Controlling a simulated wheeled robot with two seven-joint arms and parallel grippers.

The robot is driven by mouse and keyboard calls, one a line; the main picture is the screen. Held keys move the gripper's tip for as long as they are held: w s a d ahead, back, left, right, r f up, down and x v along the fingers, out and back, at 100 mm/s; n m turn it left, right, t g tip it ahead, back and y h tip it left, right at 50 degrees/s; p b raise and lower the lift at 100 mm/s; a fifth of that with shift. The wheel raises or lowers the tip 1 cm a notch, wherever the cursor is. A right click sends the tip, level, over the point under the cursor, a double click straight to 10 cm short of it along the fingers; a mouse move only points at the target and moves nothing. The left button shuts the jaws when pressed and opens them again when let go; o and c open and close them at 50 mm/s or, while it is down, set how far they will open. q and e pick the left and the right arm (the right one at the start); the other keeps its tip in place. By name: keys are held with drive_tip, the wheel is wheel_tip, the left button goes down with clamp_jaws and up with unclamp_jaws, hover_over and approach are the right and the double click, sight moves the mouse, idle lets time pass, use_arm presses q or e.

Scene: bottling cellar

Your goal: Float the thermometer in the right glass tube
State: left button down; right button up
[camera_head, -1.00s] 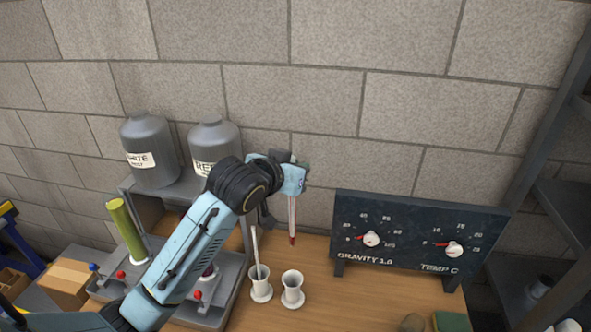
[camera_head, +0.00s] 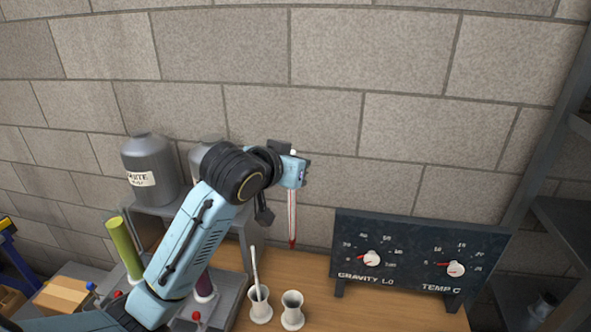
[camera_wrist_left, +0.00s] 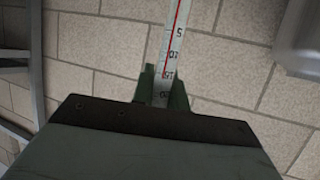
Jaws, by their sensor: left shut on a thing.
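My left gripper (camera_head: 292,172) is shut on the thermometer (camera_head: 292,220), a white stick with a red line and a dark red lower end. It hangs upright above the two glass tubes. In the left wrist view the thermometer (camera_wrist_left: 174,45) stands between the green fingertips (camera_wrist_left: 162,88), with scale numbers showing. The right glass tube (camera_head: 292,312) is a small pale cup with a flared foot, and looks empty. The thermometer's lower end is above it and apart from it. The left glass tube (camera_head: 260,306) has a pale rod (camera_head: 254,268) leaning in it. My right gripper is not in view.
A dark gauge panel (camera_head: 415,262) with two dials stands to the right on the wooden table (camera_head: 375,312). Grey jugs (camera_head: 150,170) sit on a shelf at the left, near a green cylinder (camera_head: 125,250). The table between tubes and panel is clear.

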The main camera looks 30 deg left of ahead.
use_arm(q)
wheel_tip(320, 180, up, 7)
drive_tip(key=shift+f, duration=0.2)
idle(0.7)
drive_tip(key=shift+f, duration=0.15)
idle(0.7)
